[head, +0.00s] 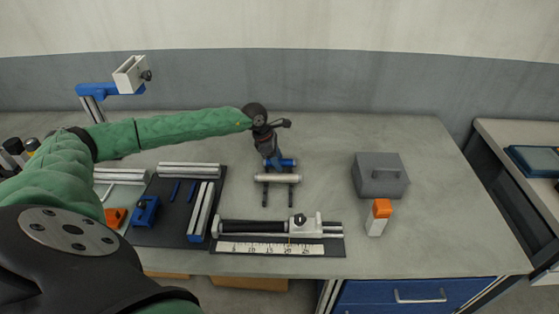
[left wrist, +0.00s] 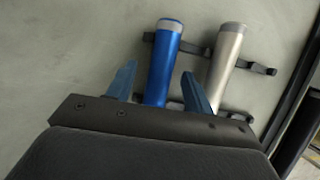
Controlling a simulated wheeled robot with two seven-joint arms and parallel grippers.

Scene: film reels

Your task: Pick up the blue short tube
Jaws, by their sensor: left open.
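The blue short tube (head: 288,162) lies on a dark two-bar rack at the middle of the table, beside a silver tube (head: 277,178). In the left wrist view the blue tube (left wrist: 165,55) has a grey end cap and shows between the two fingers of my left gripper (left wrist: 156,80). The silver tube (left wrist: 225,55) is just right of the right finger. In the head view my left gripper (head: 273,158) is over the blue tube and hides part of it. It is open; whether a finger touches the tube, I cannot tell. My right gripper is not in view.
The dark rack (left wrist: 255,67) holds both tubes. A clamp fixture with a ruler (head: 270,248) lies in front. A dark mat (head: 170,218) with rails and blue parts is at left. A grey box (head: 380,176) and an orange-capped block (head: 379,216) stand right. The table behind is clear.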

